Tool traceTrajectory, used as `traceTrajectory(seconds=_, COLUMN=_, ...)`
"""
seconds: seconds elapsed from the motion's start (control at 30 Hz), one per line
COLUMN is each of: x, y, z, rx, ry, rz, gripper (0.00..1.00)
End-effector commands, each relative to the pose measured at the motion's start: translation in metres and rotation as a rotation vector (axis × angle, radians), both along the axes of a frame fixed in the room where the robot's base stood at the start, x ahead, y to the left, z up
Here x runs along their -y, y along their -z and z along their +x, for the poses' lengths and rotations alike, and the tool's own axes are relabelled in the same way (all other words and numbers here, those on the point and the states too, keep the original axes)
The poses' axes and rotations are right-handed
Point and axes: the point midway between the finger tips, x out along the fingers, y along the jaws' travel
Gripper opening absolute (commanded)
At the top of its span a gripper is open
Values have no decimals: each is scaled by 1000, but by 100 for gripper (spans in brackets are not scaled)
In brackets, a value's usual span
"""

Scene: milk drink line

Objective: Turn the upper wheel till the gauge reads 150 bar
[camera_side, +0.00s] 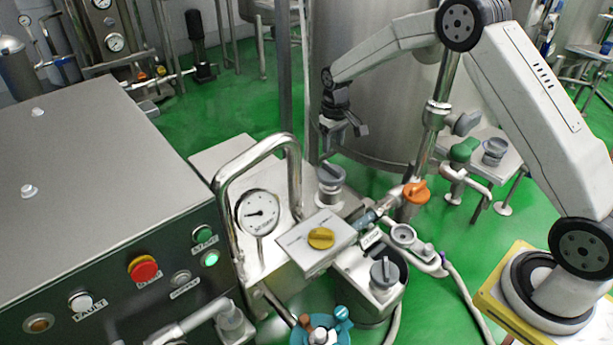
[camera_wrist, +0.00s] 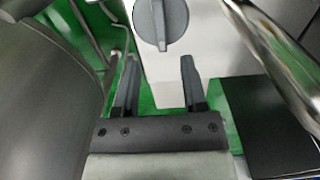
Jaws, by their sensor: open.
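The upper wheel is a dark grey knob (camera_side: 331,173) on a pale round base on top of the pump block. In the wrist view the knob (camera_wrist: 160,22) lies beyond my fingertips, near the top edge, with its raised bar running up and down the picture. My gripper (camera_side: 343,138) is open and empty, pointing down, a little above the knob and apart from it. Its two fingers (camera_wrist: 159,62) show in the wrist view with nothing between them. The round white gauge (camera_side: 258,212) faces the side camera. Its needle points roughly left; its figures are too small to read.
A bent steel pipe (camera_side: 291,165) arches beside the gauge, and it passes close on the right in the wrist view (camera_wrist: 270,60). A second grey knob (camera_side: 384,272) stands lower down. A yellow knob (camera_side: 321,238) and an orange-handled valve (camera_side: 415,192) are nearby. A large steel tank (camera_side: 375,110) stands behind.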

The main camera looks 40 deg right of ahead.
Motion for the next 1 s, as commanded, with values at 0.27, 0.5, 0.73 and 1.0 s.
traceTrajectory(seconds=0.27, x=0, y=21, z=-1, rx=-3, ry=0, rz=0, gripper=54)
traceTrajectory(seconds=0.5, x=0, y=51, z=-1, rx=-3, ry=0, rz=0, gripper=54)
traceTrajectory(seconds=0.73, x=0, y=71, z=0, rx=-1, ry=0, rz=0, gripper=54)
traceTrajectory(seconds=1.0, x=0, y=77, z=0, rx=0, ry=0, rz=0, gripper=54)
